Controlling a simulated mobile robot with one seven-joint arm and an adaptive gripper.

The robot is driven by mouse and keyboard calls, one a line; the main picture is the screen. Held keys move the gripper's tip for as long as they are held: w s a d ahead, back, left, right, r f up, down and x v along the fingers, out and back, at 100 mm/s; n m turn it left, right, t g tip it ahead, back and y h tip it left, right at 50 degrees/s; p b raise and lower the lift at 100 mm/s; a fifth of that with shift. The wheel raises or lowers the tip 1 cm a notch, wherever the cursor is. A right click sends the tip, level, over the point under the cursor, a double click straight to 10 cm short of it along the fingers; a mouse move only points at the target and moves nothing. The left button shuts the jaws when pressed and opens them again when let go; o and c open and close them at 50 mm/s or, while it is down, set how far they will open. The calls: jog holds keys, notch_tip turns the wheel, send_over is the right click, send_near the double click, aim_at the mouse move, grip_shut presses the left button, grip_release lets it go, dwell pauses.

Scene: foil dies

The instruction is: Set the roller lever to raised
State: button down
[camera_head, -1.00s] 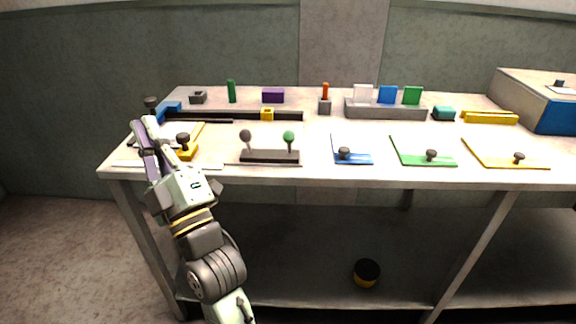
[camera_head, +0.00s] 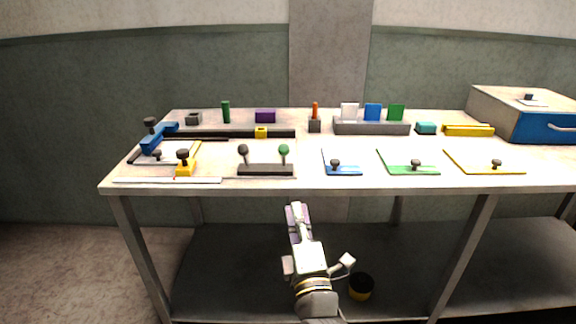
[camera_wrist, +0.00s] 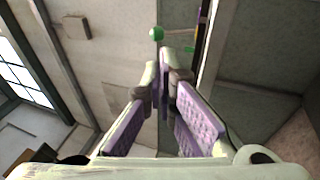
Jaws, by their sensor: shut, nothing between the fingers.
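A low dark block (camera_head: 266,170) near the table's front edge, left of centre, carries two short levers. One lever has a dark knob (camera_head: 243,149), the other a green knob (camera_head: 284,149). Both stand roughly upright; no label shows which is the roller lever. My gripper (camera_head: 296,207) is in front of and below the table's front edge, under the green knob in the picture, touching nothing visible. In the wrist view its purple-padded fingers (camera_wrist: 164,62) are closed together and empty. A green ball (camera_wrist: 157,33) shows beyond the fingertips there.
At left are a yellow frame with a dark knob (camera_head: 183,155) and a blue clamp-like part (camera_head: 153,142). Blue (camera_head: 342,169), green (camera_head: 410,168) and yellow (camera_head: 485,166) framed sheets lie to the right. A grey box (camera_head: 520,105) stands at far right. A shelf runs below the table.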

jog(key=shift+w, duration=0.1)
send_near(285, 154)
jog(key=b+x, duration=0.1)
jog(key=x, duration=0.5)
jog(key=shift+w+f, duration=0.1)
jog(key=shift+w, duration=0.45)
jog(key=shift+w+r+p, duration=0.2)
jog(key=shift+r+p, duration=0.1)
jog(key=shift+p, duration=0.2)
jog(key=shift+s+r+g, duration=0.1)
jog(key=shift+g, duration=0.2)
